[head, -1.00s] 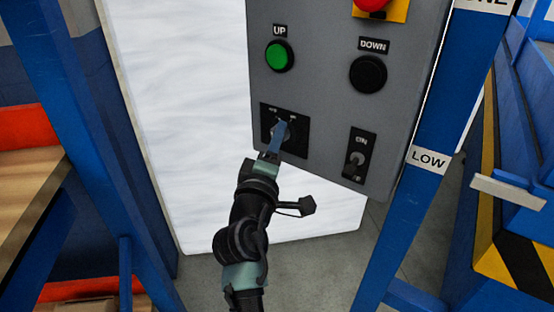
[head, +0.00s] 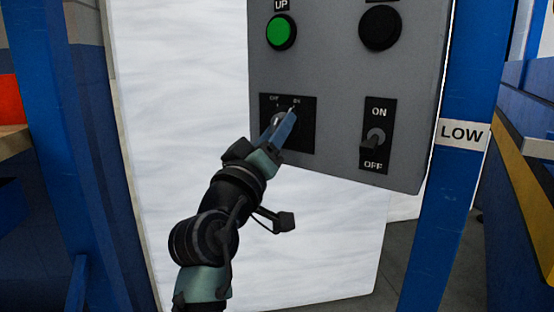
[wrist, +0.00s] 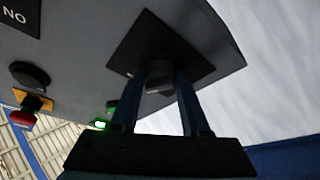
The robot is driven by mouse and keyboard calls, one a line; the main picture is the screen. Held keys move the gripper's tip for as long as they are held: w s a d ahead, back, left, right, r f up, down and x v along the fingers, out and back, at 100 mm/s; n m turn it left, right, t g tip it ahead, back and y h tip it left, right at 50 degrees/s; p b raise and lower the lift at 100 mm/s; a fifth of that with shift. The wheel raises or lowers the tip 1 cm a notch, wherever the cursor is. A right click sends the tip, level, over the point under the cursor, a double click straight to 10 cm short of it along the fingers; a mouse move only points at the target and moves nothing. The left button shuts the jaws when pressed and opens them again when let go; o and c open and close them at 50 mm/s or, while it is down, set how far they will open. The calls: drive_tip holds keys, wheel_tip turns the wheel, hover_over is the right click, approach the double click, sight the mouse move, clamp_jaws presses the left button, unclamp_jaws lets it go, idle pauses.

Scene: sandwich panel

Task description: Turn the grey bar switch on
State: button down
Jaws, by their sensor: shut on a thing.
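The grey bar switch (head: 279,117) sits on a black square plate (head: 306,142) at the lower left of the grey panel, with small OFF and ON marks along the plate's top. My gripper (head: 284,123) is shut on the switch, its blue fingers on either side of the bar and slanting up toward the ON mark. The fingers hide most of the bar, so its exact angle is hard to tell. In the wrist view the dark bar (wrist: 160,89) shows between my two fingers (wrist: 164,80), against the black plate (wrist: 200,45).
On the panel (head: 340,85) are a green UP button (head: 281,32), a black DOWN button (head: 380,27) and a toggle switch (head: 375,139) with its lever down toward OFF. A blue post (head: 450,190) labelled LOW stands at the right, another blue post (head: 75,150) at the left.

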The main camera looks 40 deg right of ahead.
drive_tip(key=shift+m+g+h+b, duration=0.3)
drive_tip(key=shift+m+b, duration=0.5)
drive_tip(key=shift+b, duration=0.15)
drive_tip(key=shift+c, duration=2)
unclamp_jaws()
drive_tip(key=shift+a, duration=0.15)
drive_tip(key=p+v, duration=0.2)
drive_tip(key=v, duration=1)
drive_tip(key=shift+a+f+p, duration=0.25)
drive_tip(key=shift+p, duration=0.1)
drive_tip(key=shift+s+r, duration=0.1)
drive_tip(key=a+r+n+t+y+p, duration=0.2)
drive_tip(key=a+r+t+y+p, duration=0.5)
drive_tip(key=a+r+t, duration=0.75)
drive_tip(key=s+a+r+n+t+y+p, duration=0.1)
drive_tip(key=s+a+r+n+t+y, duration=0.15)
drive_tip(key=s+a+r+y, duration=0.35)
drive_tip(key=s+a+r+n+t+y+p, duration=0.1)
drive_tip(key=s+a+r+n+y+p, duration=0.2)
drive_tip(key=r+y, duration=0.4)
wheel_tip(320, 180, up, 37)
drive_tip(key=a+p, duration=0.1)
drive_tip(key=p, duration=3.4)
drive_tip(key=shift+w+f+m, duration=0.2)
drive_tip(key=shift+w+m, duration=0.15)
drive_tip(key=shift+w, duration=0.15)
